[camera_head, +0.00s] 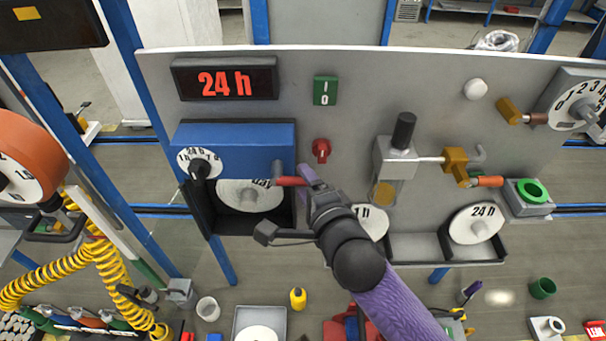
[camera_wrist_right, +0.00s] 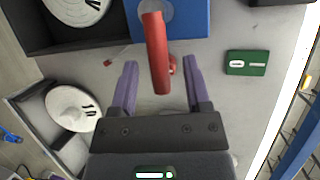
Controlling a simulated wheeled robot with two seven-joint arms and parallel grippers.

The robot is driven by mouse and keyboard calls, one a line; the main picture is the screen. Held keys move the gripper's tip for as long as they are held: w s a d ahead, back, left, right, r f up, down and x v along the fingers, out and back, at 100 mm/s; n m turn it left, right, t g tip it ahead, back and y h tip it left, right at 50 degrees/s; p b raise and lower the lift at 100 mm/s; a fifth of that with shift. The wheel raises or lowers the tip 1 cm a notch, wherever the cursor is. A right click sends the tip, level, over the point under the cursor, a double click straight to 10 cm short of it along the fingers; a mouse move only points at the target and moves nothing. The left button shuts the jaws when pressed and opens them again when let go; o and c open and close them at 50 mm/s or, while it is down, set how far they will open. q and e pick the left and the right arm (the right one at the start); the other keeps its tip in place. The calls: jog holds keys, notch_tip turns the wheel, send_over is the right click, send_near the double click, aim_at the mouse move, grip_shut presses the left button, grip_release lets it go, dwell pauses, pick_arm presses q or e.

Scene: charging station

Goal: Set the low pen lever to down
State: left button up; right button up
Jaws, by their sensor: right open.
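The pen lever is a red handle (camera_head: 291,181) on a grey pivot at the right side of the blue recorder box (camera_head: 240,140). In the head view the handle sticks out to the right, roughly level. My right gripper (camera_head: 307,178) is at the handle's free end, its purple fingers open. In the right wrist view the red handle (camera_wrist_right: 156,55) reaches between the two spread fingers of the gripper (camera_wrist_right: 160,82), with gaps on both sides. My left gripper is not in view.
A white disc marked 24 h (camera_head: 475,223) lies in a dark tray at right. Another disc (camera_head: 250,195) is inside the recorder's open bay.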

jog(key=shift+x, duration=0.85)
grip_shut()
dwell(0.8)
